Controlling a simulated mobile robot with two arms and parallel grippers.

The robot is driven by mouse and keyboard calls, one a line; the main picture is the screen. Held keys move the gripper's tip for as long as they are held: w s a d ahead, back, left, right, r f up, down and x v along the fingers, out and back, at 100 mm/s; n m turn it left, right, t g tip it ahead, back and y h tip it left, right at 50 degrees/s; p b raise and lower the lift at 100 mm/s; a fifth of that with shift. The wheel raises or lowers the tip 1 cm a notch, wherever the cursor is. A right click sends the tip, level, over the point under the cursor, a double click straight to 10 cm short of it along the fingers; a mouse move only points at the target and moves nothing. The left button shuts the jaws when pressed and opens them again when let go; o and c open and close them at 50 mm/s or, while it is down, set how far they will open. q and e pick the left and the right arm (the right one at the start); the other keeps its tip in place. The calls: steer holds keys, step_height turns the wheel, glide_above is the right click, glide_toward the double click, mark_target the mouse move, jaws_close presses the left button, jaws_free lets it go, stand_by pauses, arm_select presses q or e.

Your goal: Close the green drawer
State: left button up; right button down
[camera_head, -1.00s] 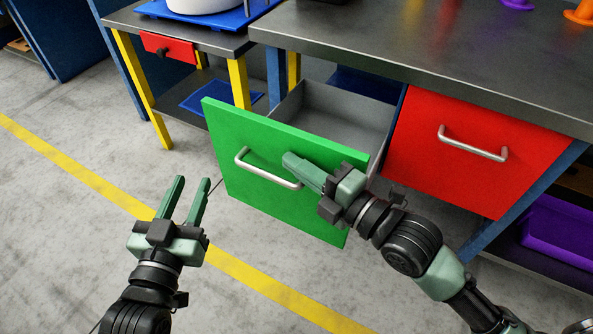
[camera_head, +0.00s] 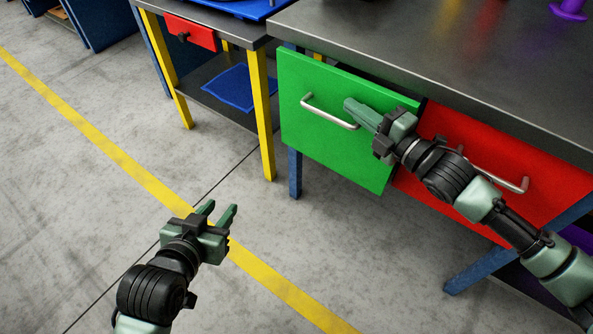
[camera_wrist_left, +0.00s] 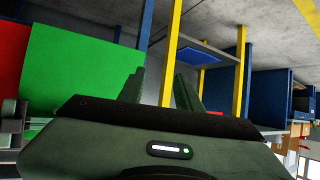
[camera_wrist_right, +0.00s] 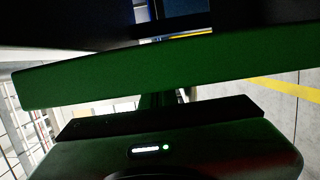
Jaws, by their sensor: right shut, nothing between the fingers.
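The green drawer (camera_head: 325,145) is under the grey workbench, its front almost in line with the red drawer beside it. A narrow dark gap shows behind its top edge at the right, and its inside is no longer visible. Its metal handle (camera_head: 328,113) is on the front. My right gripper (camera_head: 347,103) is shut and empty, its fingers against or very near the front, right of the handle. In the right wrist view the green panel (camera_wrist_right: 170,72) spans the picture just past the fingers. My left gripper (camera_head: 220,208) is open and empty over the floor, apart from the drawer.
A red drawer (camera_head: 545,168) with a metal handle is right of the green one, partly behind my right arm. A side table with yellow legs (camera_head: 262,115) and a small red drawer (camera_head: 190,34) stands to the left. The floor in front is clear.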

steer(key=shift+w+d, duration=0.3)
steer(key=shift+w, duration=0.1)
stand_by(0.4)
